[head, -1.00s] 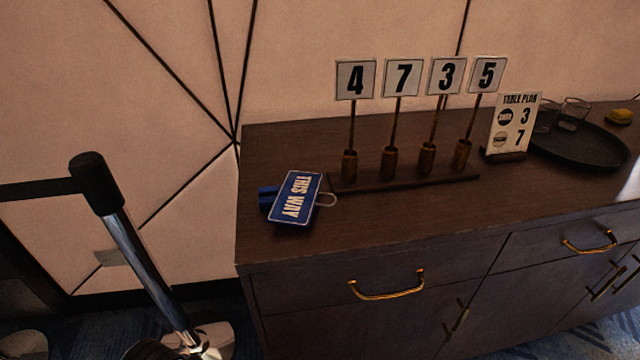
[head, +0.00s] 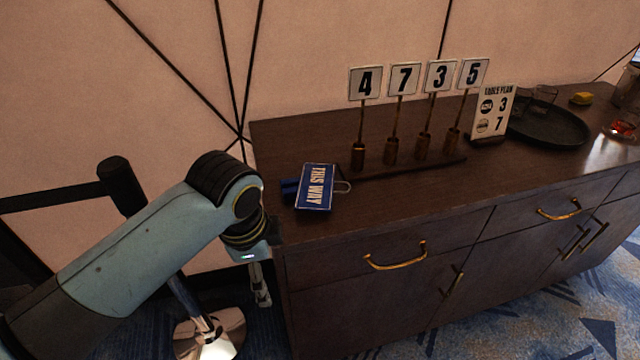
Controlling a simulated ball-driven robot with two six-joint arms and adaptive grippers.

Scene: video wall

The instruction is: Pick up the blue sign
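My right gripper is not in view.
A rack (head: 400,166) holds number signs 4, 7, 3 and 5 right of the blue sign. A table plan card (head: 492,112) and a round black tray (head: 548,125) stand farther right. A barrier post (head: 120,185) stands left of the cabinet, behind my arm.

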